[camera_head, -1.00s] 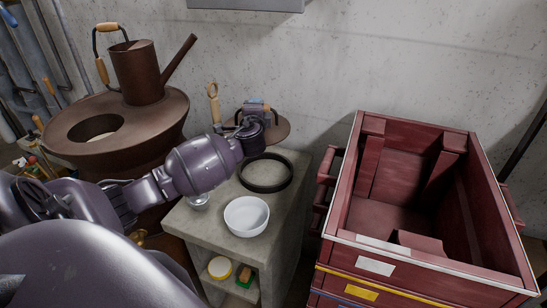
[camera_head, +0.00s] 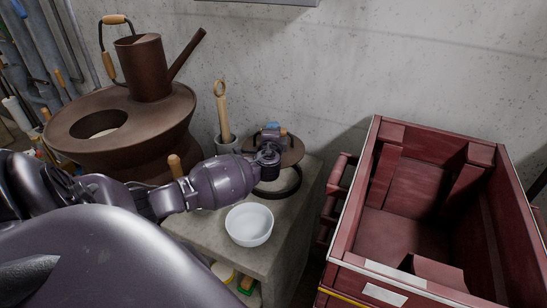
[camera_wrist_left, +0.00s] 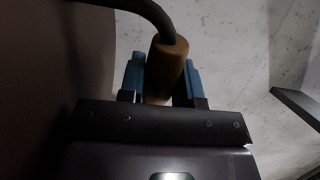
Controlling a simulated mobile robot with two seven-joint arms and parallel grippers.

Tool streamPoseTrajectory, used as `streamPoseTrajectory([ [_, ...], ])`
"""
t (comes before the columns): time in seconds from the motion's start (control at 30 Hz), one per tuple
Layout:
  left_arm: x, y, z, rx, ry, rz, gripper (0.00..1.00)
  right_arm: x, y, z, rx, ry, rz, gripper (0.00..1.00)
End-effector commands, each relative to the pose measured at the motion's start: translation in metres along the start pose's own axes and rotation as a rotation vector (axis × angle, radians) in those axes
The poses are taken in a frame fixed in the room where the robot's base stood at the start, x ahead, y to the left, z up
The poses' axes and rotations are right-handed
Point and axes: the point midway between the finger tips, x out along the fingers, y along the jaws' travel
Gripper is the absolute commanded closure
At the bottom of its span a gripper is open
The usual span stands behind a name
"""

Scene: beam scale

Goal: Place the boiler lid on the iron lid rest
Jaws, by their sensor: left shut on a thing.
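The boiler lid (camera_head: 293,153) is a round brown disc with a wood-gripped handle (camera_wrist_left: 166,62). My left gripper (camera_head: 273,133) is shut on that handle; in the left wrist view its blue fingers (camera_wrist_left: 160,80) sit on either side of the wood, with the brown lid surface (camera_wrist_left: 50,90) at the left. The iron lid rest (camera_head: 297,183) is a black ring on the grey stand. In the head view the lid appears just behind and above the ring, overlapping its far side. My left arm hides part of the ring. My right gripper is not in view.
The brown boiler (camera_head: 150,135), with a round opening and a watering can (camera_head: 143,70) on top, stands left. A white bowl (camera_head: 249,225) sits in front of the ring. A pot with a wooden-handled tool (camera_head: 223,110) is behind. A red crate (camera_head: 345,225) stands right.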

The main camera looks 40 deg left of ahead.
Motion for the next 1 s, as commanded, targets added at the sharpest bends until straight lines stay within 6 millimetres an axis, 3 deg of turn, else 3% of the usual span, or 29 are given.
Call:
streamPoseTrajectory([
  [0.2,0.000,0.037,0.000,0.002,0.001,-0.001,1.00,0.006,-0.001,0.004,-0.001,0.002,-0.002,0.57],
  [0.47,0.001,0.055,0.000,0.000,0.000,-0.002,1.00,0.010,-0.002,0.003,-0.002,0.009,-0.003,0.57],
  [0.7,0.001,0.085,0.000,0.001,0.000,-0.002,1.00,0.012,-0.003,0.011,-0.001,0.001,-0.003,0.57],
  [1.0,0.001,0.090,0.000,0.000,0.001,-0.004,1.00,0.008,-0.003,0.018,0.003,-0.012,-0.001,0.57],
])
